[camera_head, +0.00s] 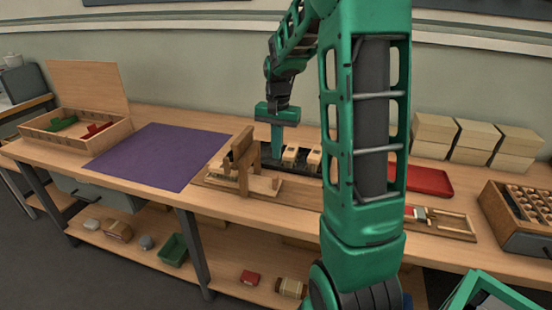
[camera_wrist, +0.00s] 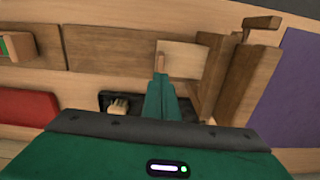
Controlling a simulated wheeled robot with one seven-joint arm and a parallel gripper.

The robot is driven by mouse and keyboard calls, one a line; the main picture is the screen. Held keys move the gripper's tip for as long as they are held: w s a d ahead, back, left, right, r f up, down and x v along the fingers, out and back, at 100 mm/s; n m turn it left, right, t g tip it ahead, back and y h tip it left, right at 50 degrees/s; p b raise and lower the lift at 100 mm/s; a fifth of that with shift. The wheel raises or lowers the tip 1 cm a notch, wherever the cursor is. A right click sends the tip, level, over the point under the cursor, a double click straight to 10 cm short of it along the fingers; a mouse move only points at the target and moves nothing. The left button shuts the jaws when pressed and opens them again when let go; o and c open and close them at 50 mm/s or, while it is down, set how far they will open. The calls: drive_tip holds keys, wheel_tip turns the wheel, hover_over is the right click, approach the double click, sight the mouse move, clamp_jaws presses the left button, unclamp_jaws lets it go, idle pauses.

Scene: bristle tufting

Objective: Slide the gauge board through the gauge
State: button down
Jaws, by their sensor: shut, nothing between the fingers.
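The gauge (camera_head: 243,163) is a wooden upright frame standing on a flat wooden base on the bench. It also shows in the wrist view (camera_wrist: 240,85), right of my gripper. A pale flat board (camera_head: 262,186), which looks like the gauge board, lies low at the gauge; the wrist view shows it (camera_wrist: 190,62) running toward the uprights. My gripper (camera_head: 277,157) points down just right of the gauge.
A black tray (camera_wrist: 104,100) with wooden brush blocks (camera_head: 313,158) sits close right of my gripper. A red tray (camera_head: 430,180) lies farther right. A purple mat (camera_head: 165,155) lies clear on the left, beside an open wooden box (camera_head: 70,143).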

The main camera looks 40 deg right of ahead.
drive_tip(key=s+d+m+t+y, duration=0.1)
drive_tip(key=s+d+m+t, duration=0.15)
drive_tip(key=s+m, duration=0.45)
drive_tip(key=s+d+m+t+y, duration=0.1)
drive_tip(key=s+d+m, duration=0.15)
drive_tip(key=m, duration=0.85)
drive_tip(key=x, duration=0.9)
drive_tip(key=shift+w+f, duration=0.1)
drive_tip(key=shift+w, duration=0.15)
drive_tip(key=w, duration=0.1)
drive_tip(key=w+a, duration=0.1)
drive_tip(key=shift+w+a+f, duration=0.25)
drive_tip(key=shift+f, duration=0.1)
drive_tip(key=shift+w+a, duration=0.3)
drive_tip(key=shift+w, duration=0.25)
